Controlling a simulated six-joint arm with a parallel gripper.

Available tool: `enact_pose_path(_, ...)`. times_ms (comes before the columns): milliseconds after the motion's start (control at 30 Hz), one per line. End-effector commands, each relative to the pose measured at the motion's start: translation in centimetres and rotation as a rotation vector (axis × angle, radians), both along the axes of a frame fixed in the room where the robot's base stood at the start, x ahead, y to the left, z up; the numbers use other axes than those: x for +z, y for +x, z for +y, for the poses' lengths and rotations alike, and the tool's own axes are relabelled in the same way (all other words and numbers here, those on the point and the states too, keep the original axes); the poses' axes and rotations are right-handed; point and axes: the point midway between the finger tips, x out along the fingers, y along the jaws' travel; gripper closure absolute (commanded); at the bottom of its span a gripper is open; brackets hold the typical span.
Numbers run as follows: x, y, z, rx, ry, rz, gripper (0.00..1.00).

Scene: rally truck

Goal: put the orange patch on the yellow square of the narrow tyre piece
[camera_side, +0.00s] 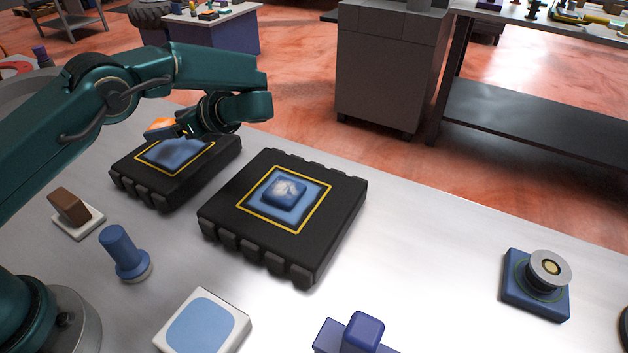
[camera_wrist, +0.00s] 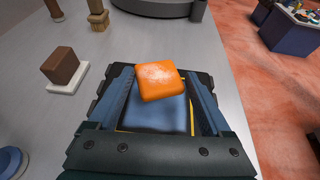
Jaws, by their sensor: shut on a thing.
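My gripper (camera_side: 182,130) is shut on the orange patch (camera_side: 160,127), which also shows between the fingertips in the wrist view (camera_wrist: 160,80). The patch is held tilted above the far left part of the narrow tyre piece (camera_side: 140,188), a black block with lugs along its side. Its yellow square (camera_side: 154,167) outlines a blue area, partly hidden by my gripper and the patch. In the wrist view, the blue area (camera_wrist: 158,115) lies below and behind the patch. I cannot tell if the patch touches the tyre piece.
A wider black tyre piece (camera_side: 225,212) with a blue patch (camera_side: 285,193) sits to the right. A brown block (camera_side: 70,207) on a white pad, a blue handled tool (camera_side: 122,252), a blue-topped white pad (camera_side: 238,322) and a blue block (camera_side: 362,331) stand nearer.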

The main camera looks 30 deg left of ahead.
Motion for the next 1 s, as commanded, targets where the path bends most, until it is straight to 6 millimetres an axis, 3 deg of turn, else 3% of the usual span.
enact_pose_path(167, -0.8, 0.2, -0.2, 0.0, 0.0, 0.002, 0.73)
enact_pose_path(400, -3.9, 0.2, -0.2, 0.001, 0.001, 0.001, 0.74)
enact_pose_path(967, -5.1, 0.2, -0.2, -0.001, -0.005, 0.002, 0.73)
enact_pose_path(1000, -5.3, 0.1, -0.2, 0.0, -0.005, 0.003, 0.81)
